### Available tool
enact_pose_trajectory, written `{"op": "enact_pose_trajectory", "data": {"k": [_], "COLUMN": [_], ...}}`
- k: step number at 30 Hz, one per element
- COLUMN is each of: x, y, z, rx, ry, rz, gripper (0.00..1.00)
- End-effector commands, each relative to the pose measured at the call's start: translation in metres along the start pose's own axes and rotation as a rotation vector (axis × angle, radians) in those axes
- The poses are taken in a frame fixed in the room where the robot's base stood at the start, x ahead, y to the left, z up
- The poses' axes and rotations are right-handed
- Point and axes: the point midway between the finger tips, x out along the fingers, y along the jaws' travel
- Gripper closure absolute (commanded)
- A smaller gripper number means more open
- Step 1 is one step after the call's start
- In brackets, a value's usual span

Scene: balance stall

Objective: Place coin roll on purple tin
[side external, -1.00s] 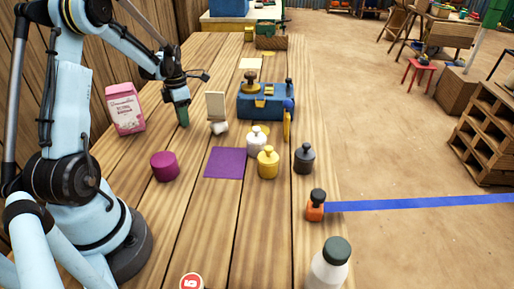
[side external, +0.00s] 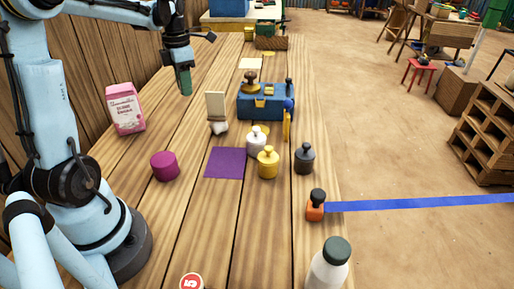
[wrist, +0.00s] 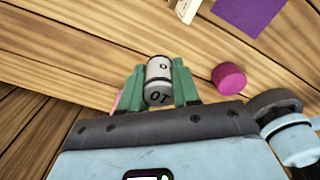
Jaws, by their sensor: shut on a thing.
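The coin roll (wrist: 158,82) is a grey-white cylinder with dark print and shows in the wrist view between green fingers. My gripper (wrist: 158,84) is shut on it. In the side view my gripper (side external: 184,84) is raised above the table's back left, and the roll cannot be made out there. The purple tin (side external: 165,166) is a short magenta-purple cylinder standing on the table, nearer the camera than my gripper and apart from it. It also shows in the wrist view (wrist: 229,77), right of the roll. Nothing rests on its top.
A purple mat (side external: 224,163) lies right of the tin. White (side external: 256,142), yellow (side external: 268,162) and dark (side external: 304,158) weights stand further right. A pink carton (side external: 125,108) stands at left. A blue box (side external: 266,100) and an upright cream card (side external: 216,106) stand behind.

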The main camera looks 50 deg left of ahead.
Motion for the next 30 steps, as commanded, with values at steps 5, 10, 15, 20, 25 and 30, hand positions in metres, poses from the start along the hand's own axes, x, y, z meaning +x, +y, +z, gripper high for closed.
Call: {"op": "enact_pose_trajectory", "data": {"k": [5,10,15,20,25,30], "x": [-0.023,-0.038,-0.046,-0.048,-0.044,-0.039], "y": [-0.057,-0.106,-0.151,-0.189,-0.222,-0.242], "z": [0.001,-0.008,-0.023,-0.042,-0.064,-0.081], "rx": [-0.005,-0.017,-0.029,-0.04,-0.051,-0.062], "ry": [0.0,0.0,0.0,0.0,0.0,0.0], "rz": [0.0,0.0,0.0,0.0,0.0,0.0], "gripper": [1.0,1.0,1.0,1.0,1.0,1.0]}}
